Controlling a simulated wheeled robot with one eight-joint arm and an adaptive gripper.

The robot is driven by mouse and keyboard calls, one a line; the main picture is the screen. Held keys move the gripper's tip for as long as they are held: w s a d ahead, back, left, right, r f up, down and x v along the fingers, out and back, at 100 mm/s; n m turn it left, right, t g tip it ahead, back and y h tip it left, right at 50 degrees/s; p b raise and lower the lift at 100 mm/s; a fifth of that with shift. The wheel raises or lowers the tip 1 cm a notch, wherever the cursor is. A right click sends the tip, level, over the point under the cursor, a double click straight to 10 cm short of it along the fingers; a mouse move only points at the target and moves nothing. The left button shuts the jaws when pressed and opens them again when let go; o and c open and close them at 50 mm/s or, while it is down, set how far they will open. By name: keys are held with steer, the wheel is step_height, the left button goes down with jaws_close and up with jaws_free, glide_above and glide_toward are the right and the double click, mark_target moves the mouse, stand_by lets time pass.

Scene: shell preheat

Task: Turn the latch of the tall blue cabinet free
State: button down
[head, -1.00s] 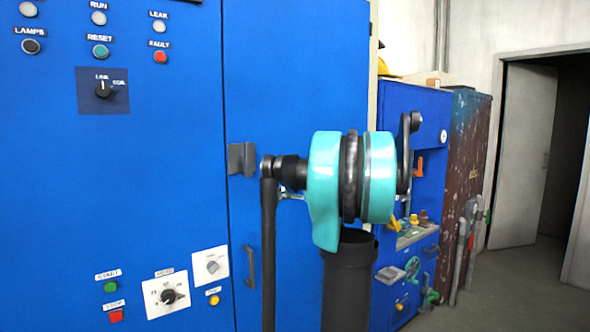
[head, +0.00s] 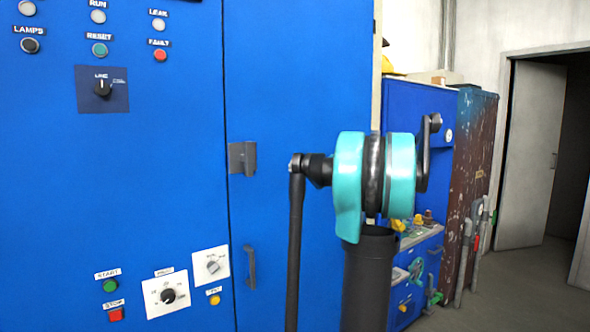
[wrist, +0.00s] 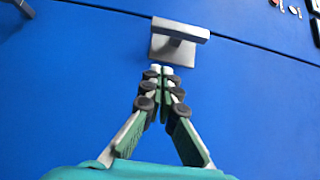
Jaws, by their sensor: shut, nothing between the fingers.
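The tall blue cabinet (head: 300,90) fills the left and middle of the head view. Its grey latch (head: 242,158) sits at the seam between the front panel and the narrow right door. In the wrist view the latch (wrist: 178,42) is a grey plate with a raised bar across the seam. My gripper (wrist: 161,70) is shut and empty, its fingertips just below the latch's lower edge in the picture. Whether the tips touch it I cannot tell. In the head view my fingers are not visible; my arm stands to the right of the latch.
A dark door handle (head: 250,267) is below the latch. Buttons and a rotary switch (head: 103,88) are on the left panel. A blue workstation (head: 412,110) and a rusty locker (head: 472,150) stand at right. Open floor (head: 500,285) lies before the doorway.

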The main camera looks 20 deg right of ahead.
mark_target(246, 158)
steer(key=w+a, duration=0.2)
steer(key=a, duration=0.8)
steer(key=shift+a, duration=0.15)
